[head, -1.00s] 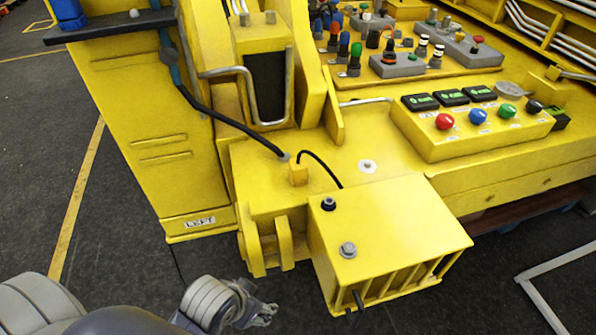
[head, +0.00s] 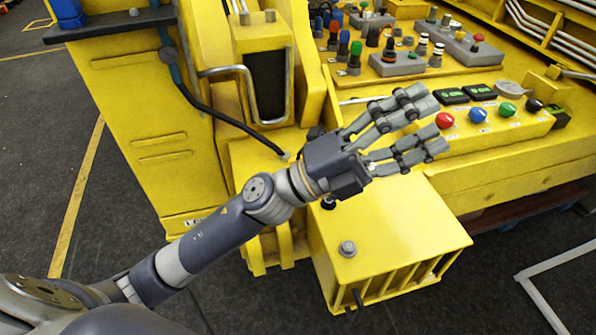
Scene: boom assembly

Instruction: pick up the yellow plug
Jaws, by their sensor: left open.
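My left gripper (head: 430,125) is open and empty, its fingers pointing right over the yellow machine, in front of the button panel's left end. The yellow plug is hidden now behind my left wrist and hand. In the earlier picture it is a small yellow block with a thin black cable, standing on the machine's flat top near the end of a black hose (head: 230,125). The height of the gripper above that surface is hard to tell. My right gripper is not in view.
A yellow box (head: 405,235) with a bolt and slotted side stands in front. A yellow panel (head: 470,145) with coloured knobs and small displays lies to the right. Switches on grey blocks (head: 397,65) stand behind.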

